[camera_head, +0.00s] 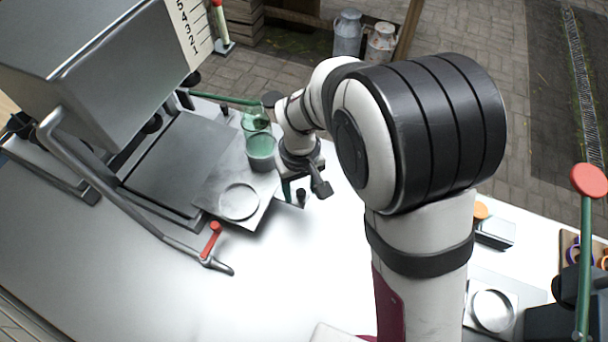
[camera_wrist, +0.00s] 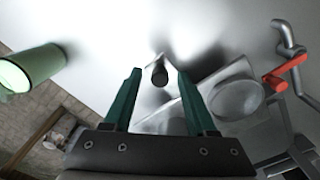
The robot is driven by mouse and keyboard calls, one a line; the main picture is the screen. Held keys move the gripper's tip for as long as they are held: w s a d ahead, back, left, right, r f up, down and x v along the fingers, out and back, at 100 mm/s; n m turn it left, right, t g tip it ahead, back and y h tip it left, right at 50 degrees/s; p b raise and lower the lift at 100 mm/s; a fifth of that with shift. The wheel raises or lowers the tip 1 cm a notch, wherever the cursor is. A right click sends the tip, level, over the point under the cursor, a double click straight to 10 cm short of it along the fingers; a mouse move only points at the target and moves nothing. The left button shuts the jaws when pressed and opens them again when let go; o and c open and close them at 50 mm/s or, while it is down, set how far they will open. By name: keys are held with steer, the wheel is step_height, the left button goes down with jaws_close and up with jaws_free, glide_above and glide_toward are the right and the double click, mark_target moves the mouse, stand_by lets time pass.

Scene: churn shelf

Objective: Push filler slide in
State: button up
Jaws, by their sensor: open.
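The filler slide (camera_head: 215,190) is a flat metal plate with a round recess, sticking out at the right side of the grey machine. Its recess also shows in the wrist view (camera_wrist: 237,98). A small dark knob (camera_head: 301,196) is at the slide's outer end. A green cup (camera_head: 261,152) shows at the plate's far edge. My gripper (camera_head: 300,188) is open at this end, pointing down. In the wrist view its green fingers (camera_wrist: 159,78) are spread, with the dark knob (camera_wrist: 159,72) seen between their tips; contact cannot be told.
The grey machine (camera_head: 105,70) has a bent metal bar with a red handle (camera_head: 211,240) in front. A green bar (camera_head: 225,98) lies behind the cup. A pale green cylinder (camera_wrist: 35,68) is left in the wrist view. The white tabletop (camera_head: 285,275) in front is clear.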

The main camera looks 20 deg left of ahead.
jaws_close()
stand_by(1.4)
